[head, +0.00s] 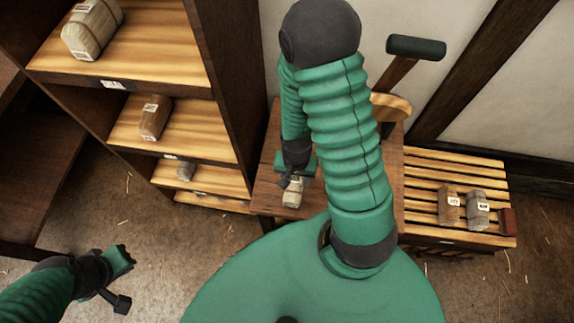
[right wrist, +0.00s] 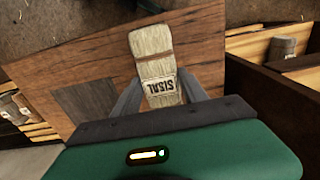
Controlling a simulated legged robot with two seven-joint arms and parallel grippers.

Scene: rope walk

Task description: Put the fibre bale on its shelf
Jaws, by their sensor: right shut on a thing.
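The fibre bale is a pale, straw-coloured block; its SISAL label reads upside down in the right wrist view (right wrist: 152,58). My right gripper (right wrist: 158,92) is shut on its near end, one finger on each side. In the head view the bale (head: 292,194) shows below the right gripper (head: 290,182), over the brown wooden table (head: 268,200). I cannot tell whether it touches the tabletop. The shelf unit (head: 228,75) stands left of the table, with bales on several boards. My left gripper (head: 122,280) is low at left, above the floor; its jaw opening is unclear.
A large wrapped bale (head: 90,30), a brown bale (head: 154,118) and a small grey bale (head: 185,171) sit on separate shelf boards. Two bales (head: 449,206) (head: 478,208) stand on a slatted rack (head: 425,185) at right.

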